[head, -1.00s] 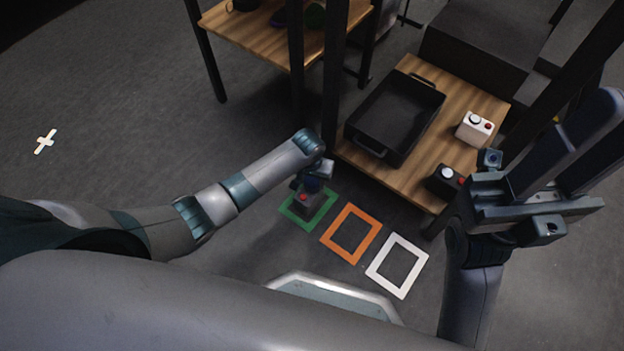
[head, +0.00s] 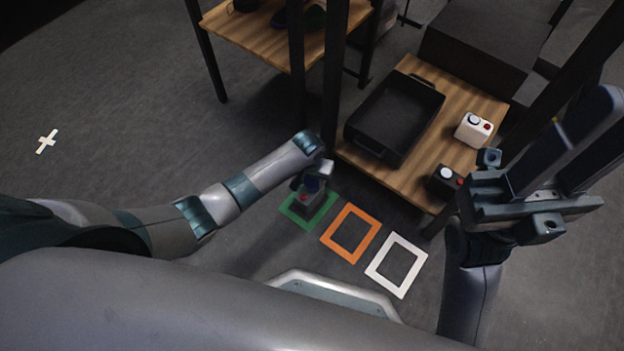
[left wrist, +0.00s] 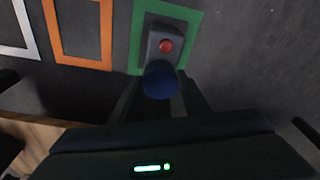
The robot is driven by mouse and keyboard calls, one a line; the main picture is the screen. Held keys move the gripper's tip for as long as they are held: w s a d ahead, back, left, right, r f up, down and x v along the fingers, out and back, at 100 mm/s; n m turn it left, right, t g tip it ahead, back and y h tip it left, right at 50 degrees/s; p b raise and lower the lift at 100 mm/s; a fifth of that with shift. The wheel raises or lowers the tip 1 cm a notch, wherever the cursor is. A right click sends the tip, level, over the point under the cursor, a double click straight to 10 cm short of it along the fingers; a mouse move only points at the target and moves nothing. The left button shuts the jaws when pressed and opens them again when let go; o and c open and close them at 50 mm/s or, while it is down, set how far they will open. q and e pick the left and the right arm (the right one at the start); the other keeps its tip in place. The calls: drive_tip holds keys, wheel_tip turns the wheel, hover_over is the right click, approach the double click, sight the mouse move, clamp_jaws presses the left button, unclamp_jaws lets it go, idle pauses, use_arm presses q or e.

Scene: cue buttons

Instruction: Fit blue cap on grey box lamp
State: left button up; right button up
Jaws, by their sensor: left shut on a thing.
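The grey box lamp (head: 314,206) stands on the floor inside the green frame, with a red button on top, also clear in the left wrist view (left wrist: 165,46). The dark blue round cap (left wrist: 160,82) is held between the fingers of my left gripper (left wrist: 158,95), at the near end of the box in the left wrist view. I cannot tell whether the cap touches the box. In the head view my left gripper (head: 313,182) is over the box and hides part of it and of the cap. My right gripper (head: 560,150) is raised at the right, and nothing shows in it.
An orange frame (head: 328,236) and a white frame (head: 374,264) lie beside the green frame (head: 292,212). A low wooden table (head: 455,105) holds a black tray (head: 352,132), a white button box (head: 467,138) and a black button box (head: 437,186). Open floor lies to the left.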

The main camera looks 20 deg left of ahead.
use_arm(q)
drive_tip(key=shift+f, duration=0.65)
drive_tip(key=o, duration=0.7)
drive_tip(key=shift+o, duration=0.2)
